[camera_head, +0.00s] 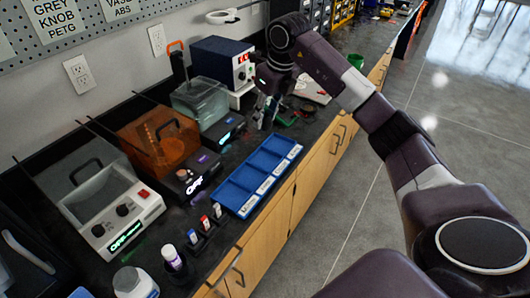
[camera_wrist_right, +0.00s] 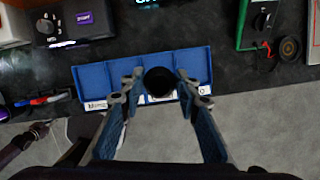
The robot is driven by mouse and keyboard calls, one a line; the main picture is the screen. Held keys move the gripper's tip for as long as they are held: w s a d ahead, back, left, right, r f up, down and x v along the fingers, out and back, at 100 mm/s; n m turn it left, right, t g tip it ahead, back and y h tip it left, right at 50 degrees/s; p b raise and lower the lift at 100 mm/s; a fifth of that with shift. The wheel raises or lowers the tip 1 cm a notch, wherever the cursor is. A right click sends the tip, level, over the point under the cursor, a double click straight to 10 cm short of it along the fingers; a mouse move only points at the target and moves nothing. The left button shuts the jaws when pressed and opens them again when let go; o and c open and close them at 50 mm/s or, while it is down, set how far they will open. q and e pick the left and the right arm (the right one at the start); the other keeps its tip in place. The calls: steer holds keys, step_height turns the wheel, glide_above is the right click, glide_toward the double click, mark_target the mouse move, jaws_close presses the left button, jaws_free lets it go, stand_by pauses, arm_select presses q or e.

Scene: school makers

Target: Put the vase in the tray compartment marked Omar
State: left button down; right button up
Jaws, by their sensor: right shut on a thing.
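My right gripper (camera_head: 264,112) is over the bench beyond the far end of the blue tray in the head view. In the right wrist view, my right gripper (camera_wrist_right: 159,88) is shut on the vase (camera_wrist_right: 159,81), a dark round shape between its fingertips. The vase cannot be made out clearly in the head view. The blue tray (camera_head: 240,198) has a row of compartments with white front labels, too small to read. It also shows in the right wrist view (camera_wrist_right: 91,83), partly behind the fingers and vase. A purple arm part, seemingly my left, shows at lower left there; its gripper is unclear.
Small bottles (camera_head: 172,257) stand at the tray's near end. An orange-lidded box (camera_head: 158,140) and a clear-lidded box (camera_head: 200,100) stand along the wall side. A green-edged device (camera_wrist_right: 262,22) lies at upper right. The tray compartments look empty where visible.

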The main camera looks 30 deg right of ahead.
step_height(320, 180, down, 9)
steer(key=shift+f+p, duration=0.2)
steer(key=shift+p, duration=0.25)
step_height(320, 180, down, 4)
steer(key=shift+f, duration=0.1)
steer(key=shift+f, duration=0.1)
steer(key=o, duration=0.8)
steer(key=shift+c, duration=0.2)
